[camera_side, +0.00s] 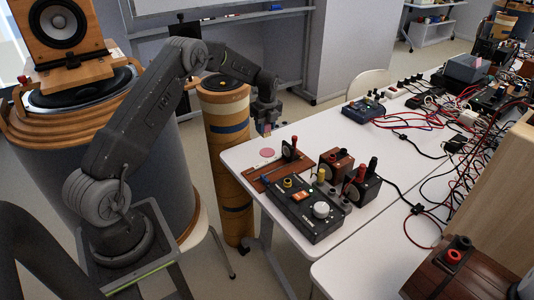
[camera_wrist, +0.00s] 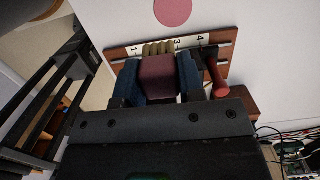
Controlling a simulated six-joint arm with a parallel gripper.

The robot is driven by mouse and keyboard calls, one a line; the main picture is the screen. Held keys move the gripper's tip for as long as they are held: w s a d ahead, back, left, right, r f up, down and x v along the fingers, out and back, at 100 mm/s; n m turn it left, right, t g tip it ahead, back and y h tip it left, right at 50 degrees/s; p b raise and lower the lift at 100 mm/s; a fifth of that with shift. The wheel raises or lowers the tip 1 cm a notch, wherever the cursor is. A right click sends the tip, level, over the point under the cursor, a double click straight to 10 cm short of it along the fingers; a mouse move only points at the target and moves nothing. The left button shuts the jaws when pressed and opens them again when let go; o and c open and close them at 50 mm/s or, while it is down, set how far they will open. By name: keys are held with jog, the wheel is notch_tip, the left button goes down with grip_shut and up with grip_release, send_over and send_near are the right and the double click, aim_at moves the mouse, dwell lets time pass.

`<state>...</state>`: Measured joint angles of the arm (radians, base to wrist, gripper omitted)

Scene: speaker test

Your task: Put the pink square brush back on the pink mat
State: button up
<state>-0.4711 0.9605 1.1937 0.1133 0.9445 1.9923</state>
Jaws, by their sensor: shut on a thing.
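A tan ridged part shows at the brush's far end. The round pink mat (camera_side: 267,153) lies flat and bare on the table, a little below the gripper in the picture. It also shows at the top of the wrist view (camera_wrist: 172,11), apart from the brush.
A brown board (camera_side: 259,186) with a numbered white strip (camera_wrist: 127,52) lies beside the mat. A black control box (camera_side: 304,212) and small terminal boxes (camera_side: 336,165) are close by. Cables crowd the right; the table behind the mat is clear.

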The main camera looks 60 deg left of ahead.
aim_at(267, 152)
jog(key=f, duration=0.3)
jog(key=w+a+f, duration=0.1)
jog(key=f, duration=0.2)
jog(key=w+f, duration=0.1)
jog(key=f, duration=0.2)
jog(key=shift+a+f, duration=0.3)
jog(key=shift+a, duration=0.1)
jog(key=shift+f, duration=0.2)
jog(key=o, duration=0.9)
jog(key=shift+r, duration=0.1)
